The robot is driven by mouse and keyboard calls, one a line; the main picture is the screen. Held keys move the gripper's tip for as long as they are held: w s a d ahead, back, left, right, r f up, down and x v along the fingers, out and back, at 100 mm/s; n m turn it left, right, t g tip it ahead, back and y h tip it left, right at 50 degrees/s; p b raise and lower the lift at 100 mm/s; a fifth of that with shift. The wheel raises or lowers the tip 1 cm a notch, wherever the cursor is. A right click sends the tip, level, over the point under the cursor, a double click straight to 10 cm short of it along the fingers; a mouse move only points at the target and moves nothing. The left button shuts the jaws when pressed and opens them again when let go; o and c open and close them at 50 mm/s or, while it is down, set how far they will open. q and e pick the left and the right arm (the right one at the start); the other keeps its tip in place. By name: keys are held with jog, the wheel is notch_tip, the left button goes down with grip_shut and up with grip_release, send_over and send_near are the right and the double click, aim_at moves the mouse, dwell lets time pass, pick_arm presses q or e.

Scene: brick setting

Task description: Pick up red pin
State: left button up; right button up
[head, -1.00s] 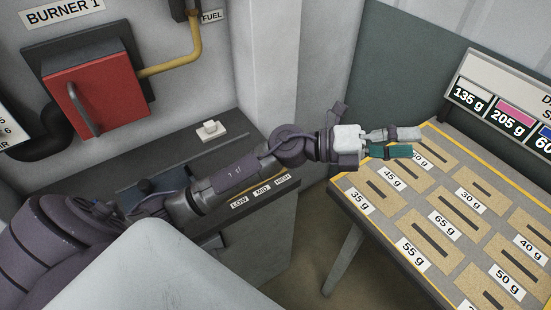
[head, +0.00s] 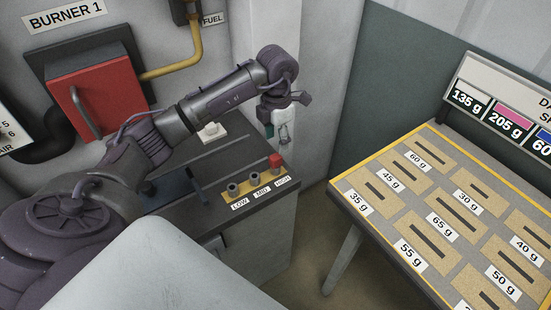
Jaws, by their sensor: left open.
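The red pin (head: 275,161) stands upright at the HIGH position of a small yellow-edged strip on the dark bench. My left gripper (head: 278,138) hangs pointing down just above and slightly to the right of the red pin. Its fingers are apart and nothing shows between them; one finger has a green pad. I cannot tell from this view how far the fingers are from the pin in depth. My right gripper is not in view.
Two grey sockets, LOW (head: 232,190) and MID (head: 254,179), stand left of the pin. A white switch (head: 211,131) is behind on the bench (head: 190,228). A slotted table (head: 425,190) with weight labels stands at right. A red burner box (head: 97,98) hangs on the wall.

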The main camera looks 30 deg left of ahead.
aim_at(275, 156)
pick_arm(q)
notch_tip(275, 156, down, 3)
jog(key=shift+r, duration=0.2)
jog(key=shift+s+f+p, duration=0.1)
jog(key=shift+f+p, duration=0.2)
jog(key=shift+p, duration=0.2)
notch_tip(275, 156, down, 4)
jog(key=shift+r+p, duration=0.2)
jog(key=shift+p, duration=0.65)
jog(key=shift+f, duration=0.5)
grip_shut()
